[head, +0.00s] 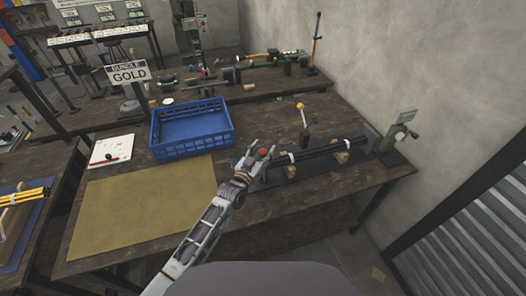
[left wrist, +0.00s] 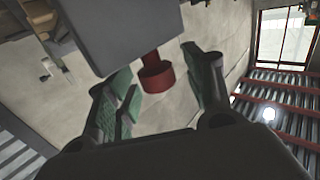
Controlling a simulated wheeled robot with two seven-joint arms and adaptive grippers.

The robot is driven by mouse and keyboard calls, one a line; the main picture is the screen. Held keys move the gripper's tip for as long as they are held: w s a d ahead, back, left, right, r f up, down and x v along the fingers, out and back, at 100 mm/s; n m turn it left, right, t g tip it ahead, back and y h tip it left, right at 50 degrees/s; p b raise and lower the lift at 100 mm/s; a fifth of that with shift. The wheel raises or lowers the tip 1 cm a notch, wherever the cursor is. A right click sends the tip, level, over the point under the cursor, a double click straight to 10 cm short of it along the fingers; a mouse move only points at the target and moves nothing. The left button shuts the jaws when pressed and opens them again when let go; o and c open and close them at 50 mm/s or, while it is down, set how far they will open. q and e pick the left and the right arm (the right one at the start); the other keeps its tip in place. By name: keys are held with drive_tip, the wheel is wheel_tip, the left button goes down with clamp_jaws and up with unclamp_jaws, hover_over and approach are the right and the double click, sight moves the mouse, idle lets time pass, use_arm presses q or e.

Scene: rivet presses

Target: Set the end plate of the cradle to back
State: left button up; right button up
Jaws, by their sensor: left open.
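The cradle (head: 318,172) stands on the wooden bench, a dark base with wooden supports holding a bundle of black rods (head: 325,150). A red knob (head: 262,152) shows at its left end, and my left gripper (head: 258,157) is there. In the left wrist view a red knob (left wrist: 156,76) on a short stem juts from a dark grey block (left wrist: 125,30), which looks like the end plate. The open green-padded fingers of my left gripper (left wrist: 160,85) are on either side of the knob; I cannot tell if they touch it. Which setting the plate has is unclear. My right gripper is not in view.
A lever with a yellow knob (head: 301,106) stands behind the cradle. A clamp device with a small sign (head: 406,117) is at the right end. A blue crate (head: 190,150), a white sheet (head: 111,151) and a bare tan mat (head: 140,208) lie to the left. A wall is behind.

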use_arm(q)
drive_tip(key=shift+c, duration=0.2)
clamp_jaws()
drive_tip(key=shift+a, duration=0.1)
drive_tip(key=shift+s+a, duration=0.1)
drive_tip(key=shift+a, duration=0.05)
drive_tip(key=s+a+p, duration=0.2)
drive_tip(key=a, duration=0.6)
drive_tip(key=shift+s, duration=0.25)
